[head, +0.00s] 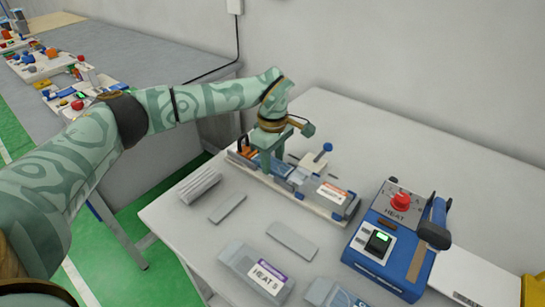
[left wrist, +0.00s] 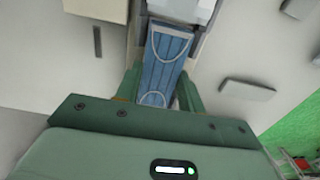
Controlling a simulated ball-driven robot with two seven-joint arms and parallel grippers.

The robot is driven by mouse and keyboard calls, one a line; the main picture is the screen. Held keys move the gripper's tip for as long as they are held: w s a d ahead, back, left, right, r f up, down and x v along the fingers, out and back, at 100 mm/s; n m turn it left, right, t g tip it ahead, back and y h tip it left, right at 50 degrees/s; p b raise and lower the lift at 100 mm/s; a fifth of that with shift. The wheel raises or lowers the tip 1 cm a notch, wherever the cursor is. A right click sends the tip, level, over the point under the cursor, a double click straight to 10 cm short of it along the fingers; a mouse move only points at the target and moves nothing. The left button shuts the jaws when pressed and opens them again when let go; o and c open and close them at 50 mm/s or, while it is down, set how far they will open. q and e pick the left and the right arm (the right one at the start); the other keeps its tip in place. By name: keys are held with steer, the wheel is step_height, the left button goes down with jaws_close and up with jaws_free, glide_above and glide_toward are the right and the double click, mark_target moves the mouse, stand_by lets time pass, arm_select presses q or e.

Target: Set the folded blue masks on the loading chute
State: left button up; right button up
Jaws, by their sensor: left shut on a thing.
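My left gripper (head: 270,157) points down over the left-middle part of a long machine on the white table. In the left wrist view its green fingers (left wrist: 160,92) are shut on a folded blue mask (left wrist: 168,62) with pale ear loops. The mask lies lengthwise between the fingers, its far end at a grey channel (left wrist: 186,8), which looks like the loading chute. In the head view the machine's grey bed (head: 312,187) runs from under the gripper to the lower right; the gripper partly hides the mask there. I cannot tell whether the mask rests on the chute. My right gripper is not seen.
A blue heat unit (head: 387,238) with a red knob stands right of the machine. A labelled clear box (head: 256,272), grey pads (head: 293,240) and a ribbed grey block (head: 200,186) lie in front. A blue-knobbed lever (head: 322,153) rises behind the bed.

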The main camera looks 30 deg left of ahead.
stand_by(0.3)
arm_select(q)
steer(key=o, duration=1)
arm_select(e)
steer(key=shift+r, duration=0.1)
arm_select(q)
steer(key=shift+r+p, duration=0.85)
steer(key=shift+r, duration=0.2)
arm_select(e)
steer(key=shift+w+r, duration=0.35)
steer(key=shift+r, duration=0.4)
arm_select(q)
step_height(320, 180, up, 6)
steer(key=p, duration=0.5)
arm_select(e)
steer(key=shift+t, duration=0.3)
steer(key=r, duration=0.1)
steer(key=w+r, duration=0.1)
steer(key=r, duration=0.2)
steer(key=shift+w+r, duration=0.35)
